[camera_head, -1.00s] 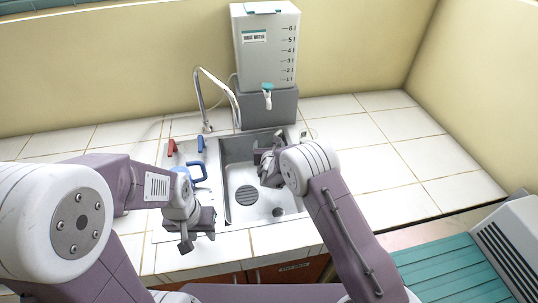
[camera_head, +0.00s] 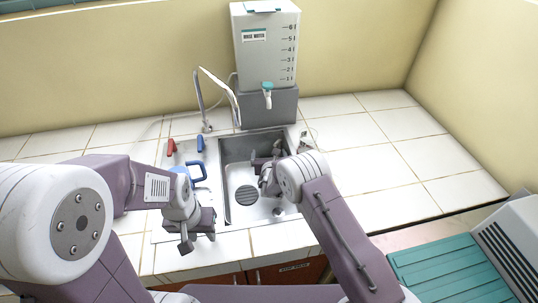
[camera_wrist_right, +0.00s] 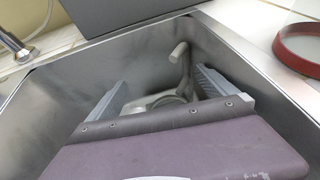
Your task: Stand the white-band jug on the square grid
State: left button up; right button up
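My right gripper (camera_head: 266,157) reaches down into the sink. In the right wrist view the same gripper (camera_wrist_right: 166,88) is open, its two grey fingers apart. Between and beyond them are a pale rounded rim (camera_wrist_right: 166,101) and a grey upright part with a pale end (camera_wrist_right: 180,53). They may belong to the white-band jug, but its band is not clear and my gripper hides much of it. No contact with the fingers is visible. My left gripper (camera_head: 198,241) is open and empty above the counter's front left. I cannot make out the square grid.
The steel sink (camera_head: 240,217) has walls close around my right gripper. A blue handle (camera_head: 199,172) shows behind my left wrist. A red ring (camera_wrist_right: 300,46) lies right of the sink. The tap (camera_head: 203,103) and water tank (camera_head: 266,52) stand behind. The right counter is clear.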

pick_arm(q)
jog(key=shift+r, duration=0.25)
pick_arm(e)
jog(key=shift+r, duration=0.2)
pick_arm(q)
jog(key=shift+r+p, duration=0.2)
jog(key=shift+p, duration=0.2)
pick_arm(e)
jog(key=v, duration=1.2)
jog(key=shift+a, duration=0.1)
